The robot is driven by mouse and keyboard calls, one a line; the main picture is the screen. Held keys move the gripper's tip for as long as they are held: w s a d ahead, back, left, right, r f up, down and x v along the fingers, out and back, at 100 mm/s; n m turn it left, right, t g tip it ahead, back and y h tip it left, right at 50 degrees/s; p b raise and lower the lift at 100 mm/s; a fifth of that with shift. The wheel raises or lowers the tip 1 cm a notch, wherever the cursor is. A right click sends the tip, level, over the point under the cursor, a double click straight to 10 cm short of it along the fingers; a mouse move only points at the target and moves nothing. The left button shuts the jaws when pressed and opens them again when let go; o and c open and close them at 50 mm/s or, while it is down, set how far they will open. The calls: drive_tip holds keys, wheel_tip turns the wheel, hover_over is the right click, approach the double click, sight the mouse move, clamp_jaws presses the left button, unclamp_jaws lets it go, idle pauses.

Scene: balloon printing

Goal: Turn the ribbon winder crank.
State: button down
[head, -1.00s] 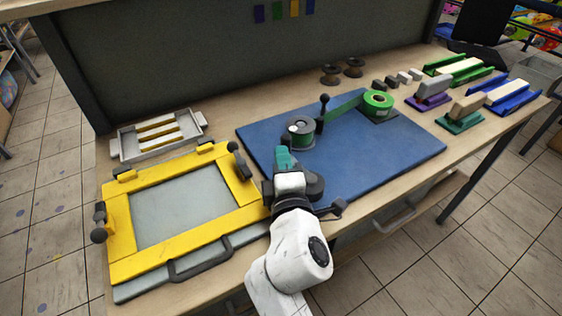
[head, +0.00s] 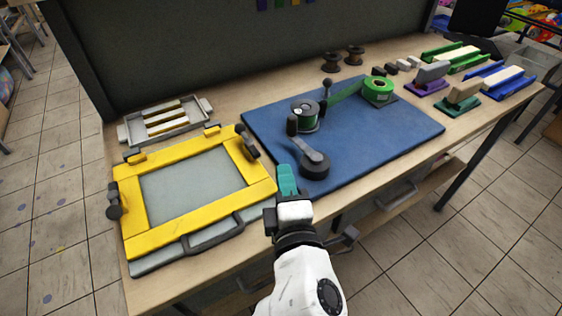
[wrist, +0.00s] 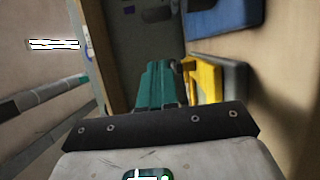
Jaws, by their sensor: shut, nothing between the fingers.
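The ribbon winder stands on a blue board (head: 395,140) on the table. Its dark crank has a round hub (head: 315,165) and an upright handle knob (head: 292,125) at the arm's far-left end. Behind it are a dark spool with green ribbon (head: 305,115) and a bright green ribbon roll (head: 379,88), with ribbon running towards the spool side. My gripper (head: 286,178), with teal fingers, is shut and empty at the board's front-left edge, just left of and nearer than the hub, apart from the knob. The fingers also show in the wrist view (wrist: 160,85).
A yellow screen frame (head: 195,240) with dark handles lies close on the left. A grey tray (head: 168,125) is behind it. Dark spools (head: 331,62) and coloured block stands (head: 464,97) are farther back and right. The board's right part is clear.

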drive_tip(key=shift+v, duration=1)
drive_tip(key=shift+s+d+f+b, duration=0.1)
drive_tip(key=shift+d+b, duration=0.05)
drive_tip(key=shift+b, duration=0.25)
drive_tip(key=shift+s+f+b, duration=0.1)
drive_tip(key=shift+f+b, duration=0.05)
drive_tip(key=shift+b, duration=1.1)
drive_tip(key=shift+y, duration=0.3)
drive_tip(key=shift+w+a+r, duration=0.2)
drive_tip(key=shift+w+r, duration=0.2)
drive_tip(key=shift+w, duration=0.1)
drive_tip(key=x, duration=0.9)
drive_tip(key=shift+w+f, duration=0.1)
drive_tip(key=shift+w+d, duration=0.8)
drive_tip(key=shift+w, duration=0.15)
drive_tip(key=shift+w+d, duration=0.3)
drive_tip(key=shift+w, duration=0.25)
